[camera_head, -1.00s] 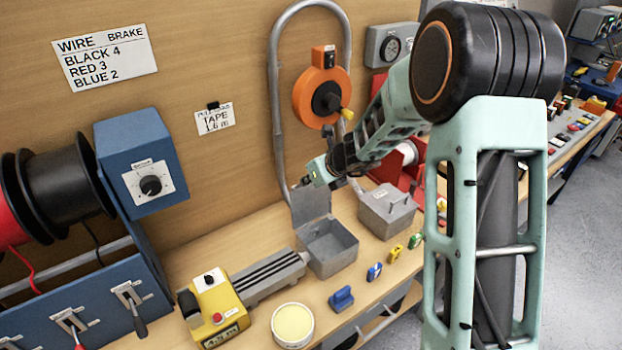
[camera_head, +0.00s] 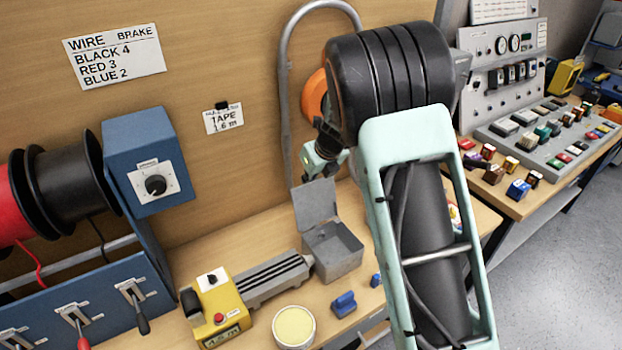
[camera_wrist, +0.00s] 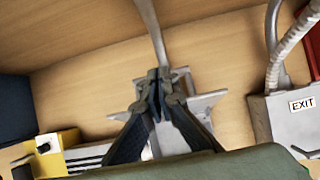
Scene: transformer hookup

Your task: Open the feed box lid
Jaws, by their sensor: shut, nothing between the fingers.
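The feed box (camera_head: 338,257) is a grey open-topped metal box on the bench, below the grey conduit loop. Its lid (camera_head: 315,203) stands up at the back edge, raised off the opening. My gripper (camera_head: 312,177) is just above the lid's top edge in the head view, partly hidden by my own arm. In the wrist view my gripper (camera_wrist: 160,75) has its dark fingers together with nothing between them. Grey metal shows behind and below the fingers there. I cannot tell whether the fingers touch the lid.
A yellow counter (camera_head: 217,308) with a grey ribbed bed is left of the box. A round tin (camera_head: 294,326) and a blue clip (camera_head: 343,304) lie in front. A grey box labelled EXIT (camera_wrist: 290,120) stands right in the wrist view. My arm hides the bench to the right.

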